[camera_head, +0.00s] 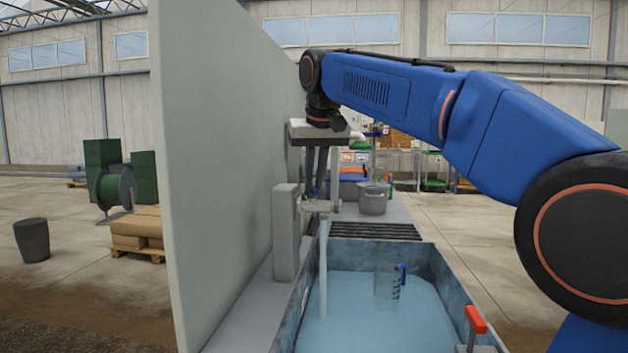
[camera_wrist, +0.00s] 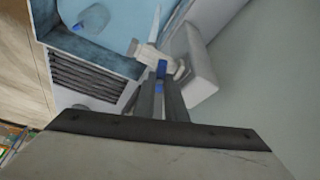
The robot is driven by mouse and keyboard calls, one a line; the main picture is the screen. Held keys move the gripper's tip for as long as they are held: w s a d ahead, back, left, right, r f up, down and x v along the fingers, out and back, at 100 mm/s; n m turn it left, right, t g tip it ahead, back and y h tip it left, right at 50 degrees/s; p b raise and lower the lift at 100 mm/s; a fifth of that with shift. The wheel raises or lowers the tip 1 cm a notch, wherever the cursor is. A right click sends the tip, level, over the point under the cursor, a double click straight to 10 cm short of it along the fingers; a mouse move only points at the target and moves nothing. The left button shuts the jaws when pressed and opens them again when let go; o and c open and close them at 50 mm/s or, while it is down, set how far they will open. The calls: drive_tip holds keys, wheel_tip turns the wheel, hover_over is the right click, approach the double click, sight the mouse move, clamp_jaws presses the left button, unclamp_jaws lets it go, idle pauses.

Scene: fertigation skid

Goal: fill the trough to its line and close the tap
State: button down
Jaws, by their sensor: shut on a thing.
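The trough (camera_head: 350,254) is a blue-grey open tank holding light blue water (camera_head: 355,320). I cannot make out a fill line on its walls. The tap (camera_head: 316,206) sticks out from a grey post over the trough's left side. A pale stream (camera_head: 323,265) runs from it down into the water. My gripper (camera_head: 316,190) points down at the tap from above. In the wrist view my gripper's fingers (camera_wrist: 166,88) are shut on the tap's small blue handle (camera_wrist: 161,70). The tap body (camera_wrist: 150,56) and stream (camera_wrist: 153,26) also show there.
A clear jug with a blue handle (camera_head: 387,282) stands in the water. A red-handled fitting (camera_head: 476,320) sits at the trough's near right corner. A tall grey panel (camera_head: 225,160) stands close on the left. A dark grate (camera_head: 375,231) and a metal pot (camera_head: 372,200) lie behind.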

drive_tip(key=shift+d+n+g+y, duration=0.15)
drive_tip(key=shift+n+y, duration=0.2)
drive_tip(key=shift+n, duration=0.55)
drive_tip(key=shift+n+g+y, duration=0.15)
drive_tip(key=shift+n+y, duration=0.2)
drive_tip(key=shift+n, duration=0.55)
drive_tip(key=c, duration=1.8)
unclamp_jaws()
drive_tip(key=v, duration=1.7)
drive_tip(key=shift+s+r, duration=0.1)
